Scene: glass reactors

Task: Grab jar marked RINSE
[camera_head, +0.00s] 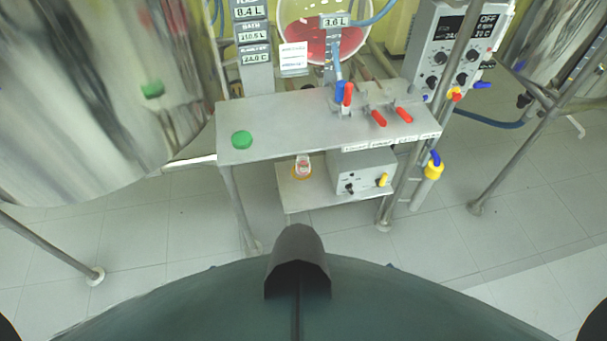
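No jar with a readable RINSE mark shows in the head view. A small clear jar (302,167) with orange-red colour near its base stands on the lower shelf (292,196), left of a grey box. A round green lid or knob (242,140) sits at the left end of the upper steel shelf (280,118); I cannot tell whether a jar is under it. Neither of my grippers is in view.
A grey control box (362,172) shares the lower shelf. Red-handled valves (378,118) sit on the upper shelf, with a glass reactor (310,30) of red liquid behind. A large steel tank (100,100) stands left. Floor in front is clear.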

